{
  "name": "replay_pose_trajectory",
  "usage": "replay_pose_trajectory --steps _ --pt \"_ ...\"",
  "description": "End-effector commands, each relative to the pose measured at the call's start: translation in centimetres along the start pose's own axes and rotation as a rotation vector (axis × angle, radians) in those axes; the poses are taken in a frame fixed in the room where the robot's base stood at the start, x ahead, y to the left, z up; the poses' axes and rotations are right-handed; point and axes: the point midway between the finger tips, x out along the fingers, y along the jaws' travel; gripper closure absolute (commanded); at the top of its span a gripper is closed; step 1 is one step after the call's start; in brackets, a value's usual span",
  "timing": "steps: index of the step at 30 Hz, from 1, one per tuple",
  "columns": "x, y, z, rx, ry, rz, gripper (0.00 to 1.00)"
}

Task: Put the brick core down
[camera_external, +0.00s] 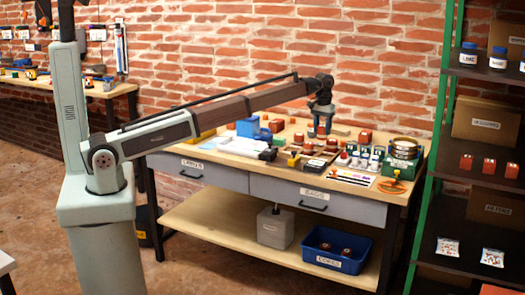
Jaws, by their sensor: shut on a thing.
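My gripper (321,124) hangs pointing down over the middle of the wooden workbench (226,159). It is shut on a small reddish brick core (321,132), partly hidden by the fingers and very small in this view. Other reddish cores stand on the bench: one to the left of the gripper (277,125), one near it (298,138) and one to the right (365,137). I cannot tell whether the held core touches anything below it.
A blue crate labelled CORES (337,262) sits on the lower shelf. A dark shelving rack (481,140) stands at the right. Bare wood shows along the bench's front edge.

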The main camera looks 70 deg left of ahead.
Motion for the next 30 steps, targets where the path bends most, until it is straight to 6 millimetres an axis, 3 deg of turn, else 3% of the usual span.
replay_pose_trajectory --steps 1,5,12,21,24,30 --pt "0.2 -1.0 1.9 0.032 0.0 0.0 0.88" --pt "0.3 -2.9 5.4 0.105 0.001 0.001 0.88" --pt "-1.3 -5.9 14.1 0.214 0.003 0.002 0.88" --pt "-4.6 -6.7 25.6 0.299 0.003 0.002 0.88" --pt "-6.0 -5.6 27.2 0.327 0.003 0.002 0.88" --pt "-6.9 -4.0 28.3 0.359 0.001 0.001 0.88"
